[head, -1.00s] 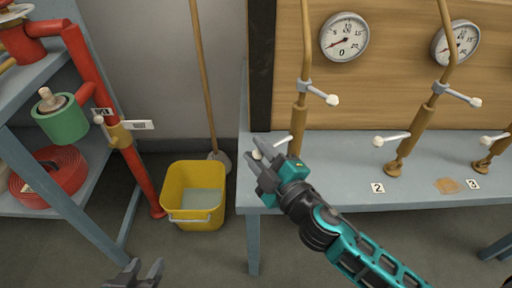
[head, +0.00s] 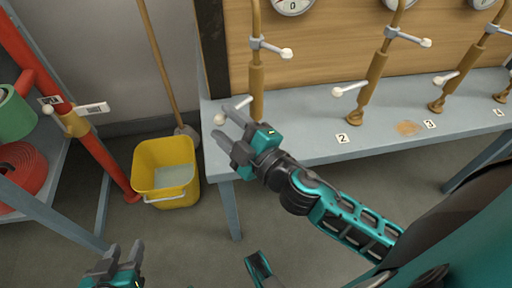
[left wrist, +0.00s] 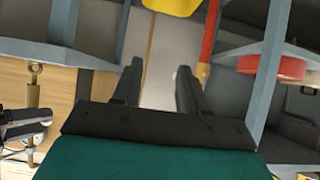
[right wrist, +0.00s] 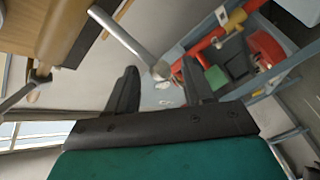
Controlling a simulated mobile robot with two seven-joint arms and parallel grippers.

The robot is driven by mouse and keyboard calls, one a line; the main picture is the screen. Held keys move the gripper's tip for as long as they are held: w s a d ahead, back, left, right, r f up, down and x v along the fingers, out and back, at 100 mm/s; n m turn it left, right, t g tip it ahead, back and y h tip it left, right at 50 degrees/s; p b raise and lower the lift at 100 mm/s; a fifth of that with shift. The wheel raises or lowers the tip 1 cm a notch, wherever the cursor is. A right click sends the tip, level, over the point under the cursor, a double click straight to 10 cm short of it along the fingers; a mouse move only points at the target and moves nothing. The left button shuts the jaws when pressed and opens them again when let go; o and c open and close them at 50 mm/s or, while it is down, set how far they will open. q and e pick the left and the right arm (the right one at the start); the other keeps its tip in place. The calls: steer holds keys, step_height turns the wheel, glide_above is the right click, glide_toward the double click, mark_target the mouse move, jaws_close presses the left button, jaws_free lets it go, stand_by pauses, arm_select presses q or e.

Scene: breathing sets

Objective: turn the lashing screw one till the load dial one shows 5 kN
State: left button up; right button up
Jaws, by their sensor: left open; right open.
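Lashing screw one (head: 257,88) is the leftmost brass screw on the bench, with an upper grey lever (head: 271,47) and a lower lever ending in a white knob (head: 219,119). My right gripper (head: 229,121) is open at that knob, its fingers either side of it in the head view. In the right wrist view the lever's ball end (right wrist: 160,70) shows between the open fingertips; contact cannot be told. Load dial one (head: 293,4) is cut off by the top edge, so its needle cannot be read. My left gripper (head: 124,258) is open and empty, low at the left.
More screws with levers, such as the second (head: 375,85), stand to the right along the grey bench (head: 300,130). A shelf with red pipe (head: 70,115) is at far left.

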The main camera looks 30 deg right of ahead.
arm_select(q)
steer(key=b, duration=0.1)
steer(key=d+f+b, duration=0.1)
steer(key=shift+w+h+b, duration=0.3)
steer(key=shift+b, duration=0.1)
arm_select(e)
steer(key=v, duration=1)
steer(key=shift+s, duration=0.2)
